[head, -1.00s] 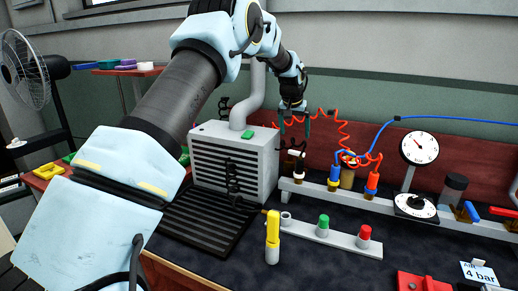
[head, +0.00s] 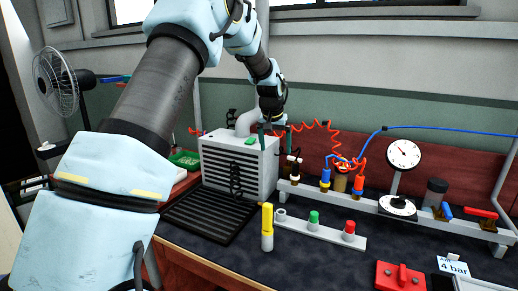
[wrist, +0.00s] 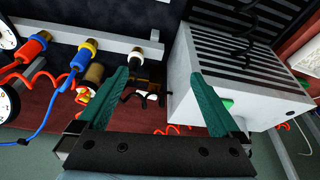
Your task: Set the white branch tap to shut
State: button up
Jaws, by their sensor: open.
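The white branch tap shows as a small white handle (head: 293,158) above a dark brass-coloured fitting (head: 295,170), at the left end of the grey rail. In the wrist view a white piece (wrist: 152,96), apparently this handle, lies between the fingers, beside black tubing. The angle of the handle is too small to read. My gripper (head: 275,142) is open, with green fingers pointing down, above and slightly left of the tap. In the wrist view my gripper (wrist: 160,74) has nothing clamped in it.
A grey louvred box (head: 235,165) stands close on the left; in the wrist view it (wrist: 185,85) is near one finger. Blue (head: 325,178) and red (head: 358,182) fittings with coiled hoses stand to the right. A yellow-topped post (head: 267,225) stands in front.

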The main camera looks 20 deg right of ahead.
jog(key=s+a+r, duration=0.1)
jog(key=s+a, duration=0.1)
jog(key=a, duration=0.5)
jog(key=shift+s+a+r+n+y+p, duration=0.2)
jog(key=shift+n+y+p, duration=0.1)
jog(key=shift+n+p, duration=0.1)
